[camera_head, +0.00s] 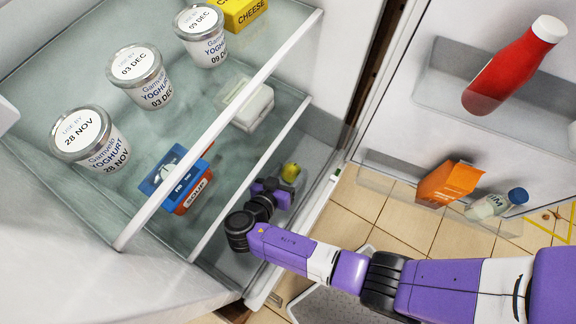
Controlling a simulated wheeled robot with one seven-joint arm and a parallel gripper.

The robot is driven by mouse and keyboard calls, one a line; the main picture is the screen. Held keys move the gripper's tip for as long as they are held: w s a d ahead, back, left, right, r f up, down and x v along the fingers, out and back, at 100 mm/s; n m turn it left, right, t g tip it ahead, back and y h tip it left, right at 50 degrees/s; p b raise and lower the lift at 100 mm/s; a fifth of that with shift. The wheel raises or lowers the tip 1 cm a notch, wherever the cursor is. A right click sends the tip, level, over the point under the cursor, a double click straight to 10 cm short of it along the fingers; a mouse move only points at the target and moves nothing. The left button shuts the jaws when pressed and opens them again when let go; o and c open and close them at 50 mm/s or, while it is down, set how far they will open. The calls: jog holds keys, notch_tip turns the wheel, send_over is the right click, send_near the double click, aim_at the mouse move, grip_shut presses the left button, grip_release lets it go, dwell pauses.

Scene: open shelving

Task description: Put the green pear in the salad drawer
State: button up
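A small yellow-green pear (290,172) shows at the tip of my gripper (286,182), low in the open fridge. My gripper reaches below the lower glass shelf, in or over the grey bottom compartment, which looks like the salad drawer (316,157). The fingers are small and partly hidden by the purple gripper body. I cannot tell whether they are closed on the pear, or whether the pear touches the drawer floor.
Yoghurt tubs (137,75) and a cheese box (238,12) stand on the upper glass shelf. A soup carton (195,192) and a white container (246,104) are below. The open door holds a red bottle (508,72), an orange carton (450,184) and a milk bottle (491,206).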

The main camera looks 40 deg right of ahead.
jog(key=shift+o, duration=0.9)
jog(key=shift+r, duration=0.2)
jog(key=shift+r+p, duration=0.7)
jog(key=shift+p, duration=0.25)
jog(key=b+v, duration=0.2)
jog(key=v, duration=0.5)
jog(key=shift+a, duration=0.25)
